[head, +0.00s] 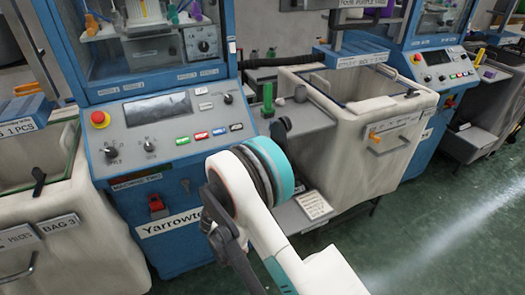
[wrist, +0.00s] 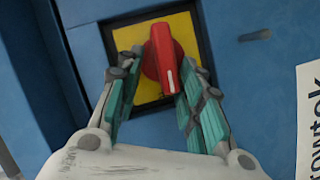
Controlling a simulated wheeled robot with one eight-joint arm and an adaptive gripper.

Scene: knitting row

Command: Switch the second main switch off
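A red rotary switch (wrist: 163,58) with a white mark at one end sits on a yellow square plate (wrist: 186,30) with a dark frame, in a blue panel. Its handle stands nearly upright in the wrist view, with the white mark toward the bottom. My gripper (wrist: 164,68) is open, with one teal-padded finger on each side of the handle. Gaps show beside the handle; I cannot tell whether the right finger touches it. In the head view the fingers and the yellow plate do not show; my arm covers part of the blue machine's front.
The blue machine carries a control panel (head: 170,122) with a red stop button (head: 99,118). A small red part (head: 156,205) sits above the Yarrowtek label (head: 168,225). Pale bins (head: 400,150) stand on both sides. Green floor (head: 460,220) is clear at the right.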

